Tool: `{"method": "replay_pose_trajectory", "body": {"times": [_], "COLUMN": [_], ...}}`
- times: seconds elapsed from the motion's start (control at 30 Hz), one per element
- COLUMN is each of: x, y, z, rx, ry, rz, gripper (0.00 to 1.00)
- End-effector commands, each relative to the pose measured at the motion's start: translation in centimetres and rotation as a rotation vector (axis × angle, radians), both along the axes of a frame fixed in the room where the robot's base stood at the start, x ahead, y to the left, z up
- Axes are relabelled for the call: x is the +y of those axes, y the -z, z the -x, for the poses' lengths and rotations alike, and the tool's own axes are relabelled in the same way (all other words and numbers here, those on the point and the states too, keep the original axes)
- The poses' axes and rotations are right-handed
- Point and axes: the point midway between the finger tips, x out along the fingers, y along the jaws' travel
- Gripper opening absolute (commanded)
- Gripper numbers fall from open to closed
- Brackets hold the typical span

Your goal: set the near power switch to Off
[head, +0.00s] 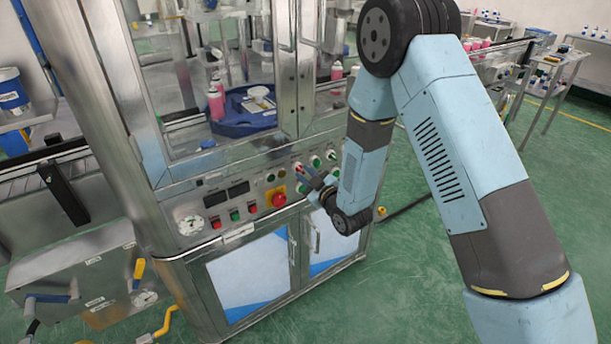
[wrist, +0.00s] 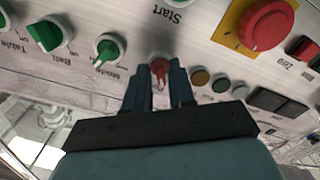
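A red switch knob (wrist: 159,69) sits on the light control panel, and its grip bar points down the picture in the wrist view. Its label is hidden or unreadable. My gripper (wrist: 160,76) is at this knob, with one finger on each side of the bar. The fingers are a narrow gap apart, and I cannot tell whether they touch the bar. In the head view my gripper (head: 305,173) reaches the panel front from the right and hides part of it.
Green knobs labelled Mode (wrist: 106,51), Belt (wrist: 47,36) and Table are left of my gripper in the wrist view. A red mushroom button (wrist: 266,25) on yellow and several small buttons are right. The green floor (head: 430,285) is mostly clear.

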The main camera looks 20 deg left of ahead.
Motion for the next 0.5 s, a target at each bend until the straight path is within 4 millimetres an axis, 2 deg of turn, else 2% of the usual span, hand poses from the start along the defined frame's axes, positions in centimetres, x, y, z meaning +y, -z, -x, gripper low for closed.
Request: {"method": "replay_pose_trajectory", "body": {"times": [0.03,0.1,0.37,0.5], "x": [0.04,0.07,0.05,-0.72], "y": [-0.05,-0.08,-0.14,-0.12], "z": [0.02,0.02,0.09,0.69], "rx": [-0.001,-0.001,-0.001,-0.001], "ry": [-0.001,-0.001,-0.002,-0.002], "rz": [-0.001,-0.001,-0.003,-0.003], "gripper": [0.29,0.35,0.35,0.35]}}
